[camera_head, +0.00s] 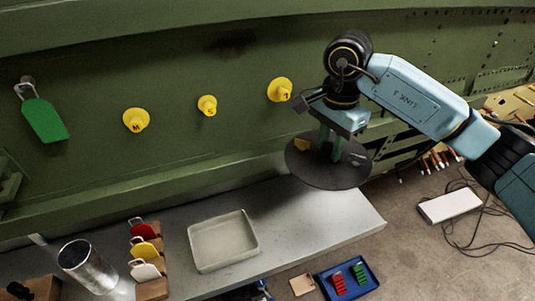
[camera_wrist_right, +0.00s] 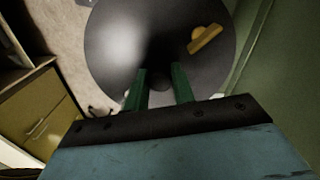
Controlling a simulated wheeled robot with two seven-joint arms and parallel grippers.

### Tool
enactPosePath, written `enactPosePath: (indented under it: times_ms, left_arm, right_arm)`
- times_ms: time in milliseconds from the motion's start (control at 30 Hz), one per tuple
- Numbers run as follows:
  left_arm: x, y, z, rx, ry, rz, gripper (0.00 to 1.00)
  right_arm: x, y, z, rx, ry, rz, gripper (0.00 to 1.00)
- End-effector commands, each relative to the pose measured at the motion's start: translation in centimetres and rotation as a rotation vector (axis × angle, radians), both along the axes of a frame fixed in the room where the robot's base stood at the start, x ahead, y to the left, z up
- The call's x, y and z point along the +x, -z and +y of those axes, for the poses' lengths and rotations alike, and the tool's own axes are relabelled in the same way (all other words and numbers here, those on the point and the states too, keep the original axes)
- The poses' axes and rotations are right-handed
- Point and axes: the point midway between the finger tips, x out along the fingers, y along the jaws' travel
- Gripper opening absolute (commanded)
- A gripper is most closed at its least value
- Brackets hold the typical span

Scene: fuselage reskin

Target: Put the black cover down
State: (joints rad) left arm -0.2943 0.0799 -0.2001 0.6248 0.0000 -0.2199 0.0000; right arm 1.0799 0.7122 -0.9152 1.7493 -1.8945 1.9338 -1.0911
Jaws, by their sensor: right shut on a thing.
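The black cover (camera_head: 325,175) is a round, flat disc. My right gripper (camera_head: 333,150) is shut on it from above, near its middle. In the right wrist view the black cover (camera_wrist_right: 120,40) spreads out beyond the green fingers (camera_wrist_right: 160,85), with a small dark knob between them. The cover hangs close to the green fuselage wall, over the right part of the grey table (camera_head: 290,215); I cannot tell its exact height. A yellow piece (camera_wrist_right: 205,39) shows against the cover near its edge. My left gripper is out of view.
A pale empty tray (camera_head: 222,240) stands on the table. Left of it are a rack with red, yellow and white tags (camera_head: 145,250) and a metal cup (camera_head: 85,263). Yellow plugs (camera_head: 207,105) and a green tag (camera_head: 43,120) are on the wall. A blue tray (camera_head: 346,279) is below.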

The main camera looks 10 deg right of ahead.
Motion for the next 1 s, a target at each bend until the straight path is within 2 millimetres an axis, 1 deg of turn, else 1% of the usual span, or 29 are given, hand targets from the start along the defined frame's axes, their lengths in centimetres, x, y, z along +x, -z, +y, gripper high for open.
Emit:
enactPosePath:
  times_ms: [67, 167, 500, 600, 700, 867, 1000]
  left_arm:
    - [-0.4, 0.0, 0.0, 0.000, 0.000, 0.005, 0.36]
    - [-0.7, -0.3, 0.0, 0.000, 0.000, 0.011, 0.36]
    - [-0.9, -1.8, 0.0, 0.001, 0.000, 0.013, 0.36]
    - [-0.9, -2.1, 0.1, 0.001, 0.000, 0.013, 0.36]
    - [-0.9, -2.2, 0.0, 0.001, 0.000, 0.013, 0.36]
    - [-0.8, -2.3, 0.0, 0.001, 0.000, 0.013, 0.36]
    - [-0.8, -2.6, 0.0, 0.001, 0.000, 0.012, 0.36]
  right_arm:
    - [0.0, 0.3, 0.0, 0.001, 0.000, -0.001, 0.01]
    - [0.0, 1.7, 0.0, 0.001, 0.000, 0.003, 0.01]
    - [-0.1, 10.5, 0.1, 0.002, 0.001, 0.004, 0.01]
    - [0.0, 12.4, 0.1, 0.003, 0.000, 0.000, 0.01]
    - [0.1, 13.6, 0.1, 0.003, 0.001, -0.002, 0.01]
    - [0.0, 14.6, 0.1, 0.003, -0.001, -0.002, 0.01]
    - [0.0, 16.4, 0.1, 0.003, 0.001, 0.001, 0.01]
